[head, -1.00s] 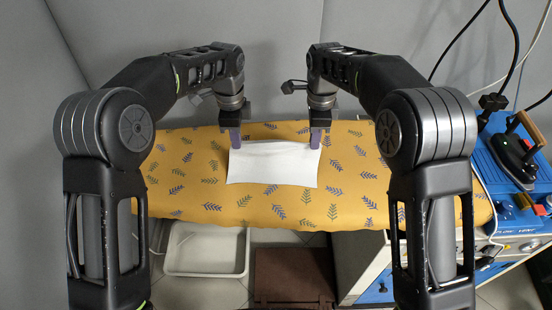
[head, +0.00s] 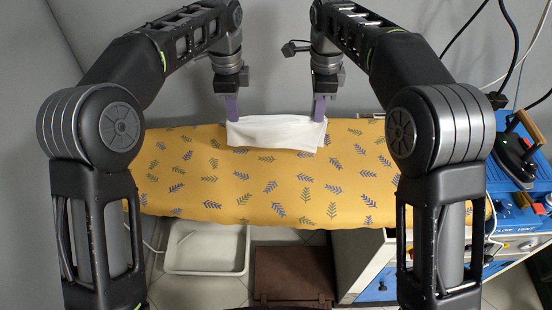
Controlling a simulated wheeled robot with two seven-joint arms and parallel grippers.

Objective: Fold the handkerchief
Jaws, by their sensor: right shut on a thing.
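The white handkerchief (head: 275,131) is a narrow crumpled band at the far edge of the yellow patterned ironing board (head: 260,189). Its upper edge runs between my two grippers, and its lower edge hangs or lies over the board's far rim. My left gripper (head: 233,111) is at its upper left corner and appears shut on it. My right gripper (head: 319,111) is shut on its upper right corner. The fingertips are small in the view, and I cannot tell how much of the cloth touches the board.
A blue ironing unit (head: 507,179) with an iron (head: 519,147) stands at the right. A white tray (head: 205,249) and a brown box (head: 293,276) are below the board's near edge. The near part of the board is clear.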

